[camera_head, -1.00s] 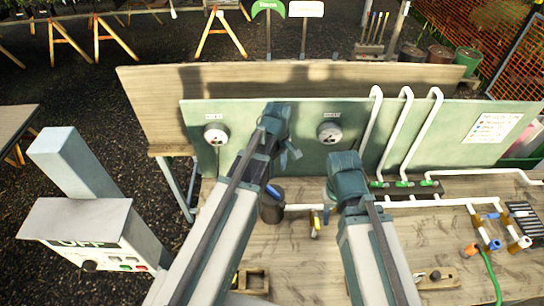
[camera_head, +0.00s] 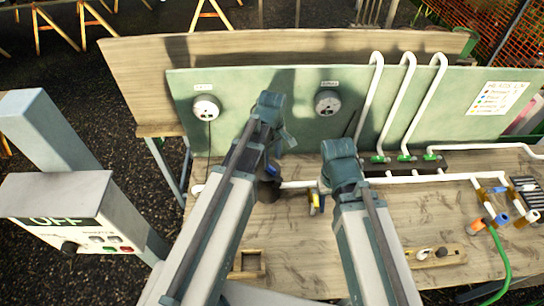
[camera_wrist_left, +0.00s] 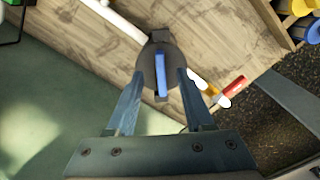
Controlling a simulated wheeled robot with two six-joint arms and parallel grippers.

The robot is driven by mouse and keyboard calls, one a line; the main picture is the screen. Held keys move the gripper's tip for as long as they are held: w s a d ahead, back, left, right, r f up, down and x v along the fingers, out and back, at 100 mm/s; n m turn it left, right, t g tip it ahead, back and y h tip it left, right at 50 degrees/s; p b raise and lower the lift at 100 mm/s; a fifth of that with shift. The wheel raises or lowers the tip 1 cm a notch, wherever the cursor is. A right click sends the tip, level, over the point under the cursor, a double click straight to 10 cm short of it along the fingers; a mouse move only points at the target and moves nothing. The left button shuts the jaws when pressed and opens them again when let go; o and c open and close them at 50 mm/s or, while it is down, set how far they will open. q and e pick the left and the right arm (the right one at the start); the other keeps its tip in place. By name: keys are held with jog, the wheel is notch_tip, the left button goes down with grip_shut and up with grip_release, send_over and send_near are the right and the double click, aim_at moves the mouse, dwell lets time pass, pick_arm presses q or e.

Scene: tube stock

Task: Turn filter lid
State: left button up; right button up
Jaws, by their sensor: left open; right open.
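The filter is a dark round body (camera_head: 268,190) on the bench, partly hidden behind my left arm in the head view. Its dark lid with a blue bar handle (camera_wrist_left: 160,75) shows in the left wrist view. My left gripper (camera_wrist_left: 161,85) is open, with one finger on each side of the lid and the blue bar between them. I cannot tell whether the fingers touch the lid. In the head view my left gripper (camera_head: 274,135) is above the filter. My right gripper (camera_head: 342,165) is over the bench to the right, its fingers hidden.
A green panel (camera_head: 240,110) with two gauges (camera_head: 206,108) stands behind the bench. White pipes (camera_head: 408,100) run down it and along the bench. A yellow-handled valve (camera_head: 315,203) is right of the filter. A control box reading OFF (camera_head: 60,200) stands at left. The front bench holds wooden blocks (camera_head: 246,263).

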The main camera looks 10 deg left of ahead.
aim_at(272, 168)
pick_arm(q)
notch_tip(272, 168, down, 5)
jog(key=b, duration=0.4)
jog(key=shift+f, duration=0.2)
jog(key=shift+r, duration=0.1)
grip_shut()
